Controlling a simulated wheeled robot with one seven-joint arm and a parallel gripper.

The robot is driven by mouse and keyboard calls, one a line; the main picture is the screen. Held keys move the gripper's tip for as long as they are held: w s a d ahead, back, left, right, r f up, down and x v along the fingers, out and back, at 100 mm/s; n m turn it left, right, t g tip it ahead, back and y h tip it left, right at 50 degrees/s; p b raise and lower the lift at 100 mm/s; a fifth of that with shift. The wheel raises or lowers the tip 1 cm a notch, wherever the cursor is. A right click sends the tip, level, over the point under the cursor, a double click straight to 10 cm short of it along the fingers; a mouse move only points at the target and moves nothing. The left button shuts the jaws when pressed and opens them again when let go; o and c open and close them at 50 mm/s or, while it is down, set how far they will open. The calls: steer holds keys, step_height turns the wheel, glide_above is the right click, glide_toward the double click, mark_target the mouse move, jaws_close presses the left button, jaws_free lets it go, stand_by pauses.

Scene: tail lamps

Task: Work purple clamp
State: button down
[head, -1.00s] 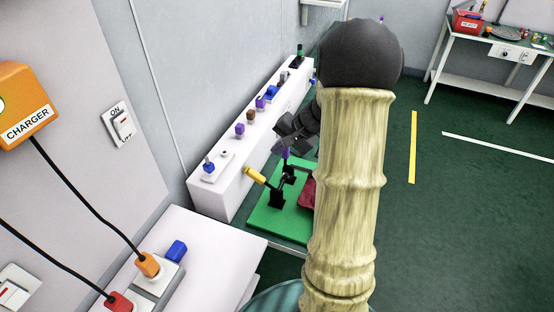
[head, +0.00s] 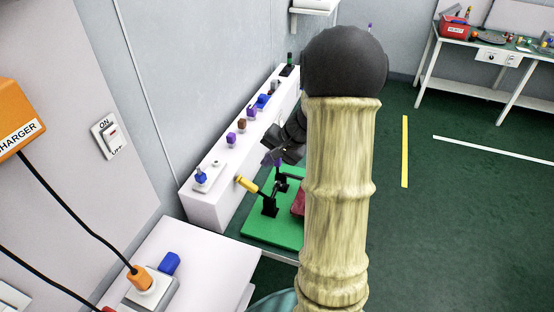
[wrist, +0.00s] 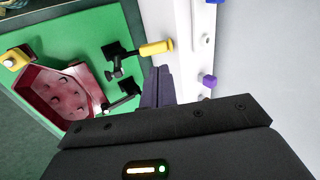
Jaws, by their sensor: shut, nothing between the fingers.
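The clamp with a purple handle (head: 279,161) stands on the green board, just below my gripper (head: 270,157) in the head view. In the wrist view its black body (wrist: 122,96) shows left of my fingers (wrist: 158,76); its handle is not clearly seen there. My fingers are shut and empty, close to the clamp; I cannot tell whether they touch it. A second black clamp with a yellow handle (wrist: 156,48) stands beside it, and it also shows in the head view (head: 247,185). A red part with holes (wrist: 58,92) lies on the board.
The green board (head: 262,231) lies against a long white ledge (head: 206,212) carrying several small coloured knobs. A white table (head: 190,262) with plugs and a charger cable is at the near left. Open green floor (head: 450,210) lies at right, before a far workbench (head: 497,70).

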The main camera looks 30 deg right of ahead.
steer(key=s+a+n+g+h, duration=0.2)
steer(key=s+a+n+h, duration=0.2)
steer(key=s+a+n, duration=0.5)
steer(key=s+a, duration=0.5)
steer(key=s, duration=0.1)
steer(key=shift+s+a+r+h, duration=0.15)
steer(key=shift+s+h, duration=0.15)
steer(key=shift+s, duration=0.1)
